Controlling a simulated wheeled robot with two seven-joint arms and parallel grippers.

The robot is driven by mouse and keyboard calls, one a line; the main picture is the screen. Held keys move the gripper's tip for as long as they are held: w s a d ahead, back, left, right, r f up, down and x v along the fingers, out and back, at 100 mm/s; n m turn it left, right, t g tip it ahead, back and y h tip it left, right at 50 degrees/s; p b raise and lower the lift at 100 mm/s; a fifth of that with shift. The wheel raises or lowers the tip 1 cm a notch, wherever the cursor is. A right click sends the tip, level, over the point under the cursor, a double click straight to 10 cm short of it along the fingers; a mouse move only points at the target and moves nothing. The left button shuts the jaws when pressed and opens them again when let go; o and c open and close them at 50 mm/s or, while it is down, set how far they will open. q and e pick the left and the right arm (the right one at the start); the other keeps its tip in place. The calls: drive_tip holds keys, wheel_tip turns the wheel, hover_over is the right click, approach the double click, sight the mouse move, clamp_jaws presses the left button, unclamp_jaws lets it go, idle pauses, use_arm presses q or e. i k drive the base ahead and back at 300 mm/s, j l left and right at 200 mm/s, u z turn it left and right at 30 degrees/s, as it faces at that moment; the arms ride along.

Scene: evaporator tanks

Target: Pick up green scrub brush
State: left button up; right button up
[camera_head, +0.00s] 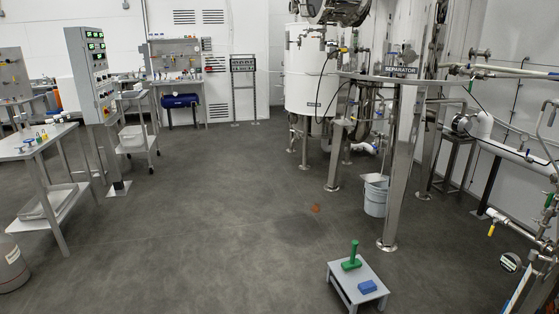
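A green scrub brush (351,258) with an upright handle stands on a small grey stool (345,280) at the lower middle right of the head view. A blue block-like item (367,287) lies beside the brush on the same stool top. Neither of my grippers shows in the head view. Nothing is touching the brush apart from the stool under it.
Open dark floor (200,220) lies left of and behind the stool. A steel separator leg (394,180) and a bucket (375,196) stand behind it. Pipes (515,155) run along the right wall. A white table (35,143) stands at left. An orange-brown spot (315,208) is on the floor.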

sight(354, 264)
drive_tip(key=i+j, duration=0.15)
drive_tip(key=i, duration=2.05)
drive_tip(key=j+u, duration=0.05)
drive_tip(key=j, duration=0.05)
